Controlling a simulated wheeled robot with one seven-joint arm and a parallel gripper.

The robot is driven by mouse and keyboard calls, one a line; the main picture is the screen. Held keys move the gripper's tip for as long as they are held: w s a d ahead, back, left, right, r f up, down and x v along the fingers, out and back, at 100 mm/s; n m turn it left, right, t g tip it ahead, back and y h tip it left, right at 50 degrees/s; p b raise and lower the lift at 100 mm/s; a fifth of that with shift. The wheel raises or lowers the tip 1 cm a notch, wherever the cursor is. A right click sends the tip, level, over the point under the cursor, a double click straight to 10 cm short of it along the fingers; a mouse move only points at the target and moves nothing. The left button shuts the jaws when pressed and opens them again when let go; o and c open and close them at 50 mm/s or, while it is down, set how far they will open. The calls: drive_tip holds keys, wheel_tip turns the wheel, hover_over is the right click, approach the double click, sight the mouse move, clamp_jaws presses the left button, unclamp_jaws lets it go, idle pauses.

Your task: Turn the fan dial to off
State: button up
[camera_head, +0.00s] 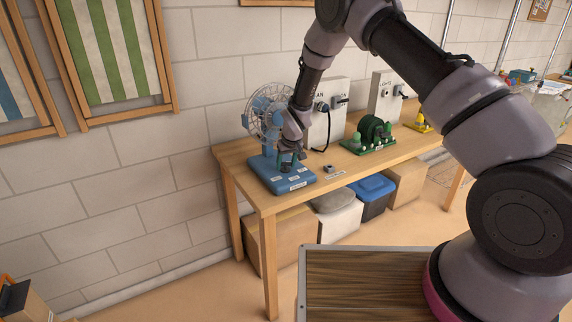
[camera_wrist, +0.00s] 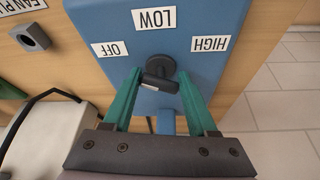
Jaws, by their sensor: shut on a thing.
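The blue desk fan (camera_head: 266,112) stands at the near left end of the wooden workbench. My gripper (camera_head: 288,160) reaches down over its blue base (camera_head: 289,187), hiding the dial in the head view. In the wrist view, the base (camera_wrist: 220,18) carries OFF (camera_wrist: 110,49), LOW (camera_wrist: 154,18) and HIGH (camera_wrist: 209,44) labels, upside down. The dark dial (camera_wrist: 159,68) is below LOW, with a bar bearing a white mark. My gripper's green fingers (camera_wrist: 161,78) are on either side of the dial, shut on it. Which label the dial points to I cannot tell.
A small grey socket block (camera_wrist: 31,37) sits by a FAN PLUG label on the workbench (camera_head: 240,165). A white panel (camera_head: 327,110) and a green device (camera_head: 371,135) stand farther right. Boxes fill the space below. A wood-topped surface (camera_head: 365,285) is in the foreground.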

drive_tip(key=o, duration=1)
drive_tip(key=v, duration=1)
drive_tip(key=shift+s+r, duration=0.2)
drive_tip(key=shift+r, duration=0.15)
drive_tip(key=shift+d, duration=0.1)
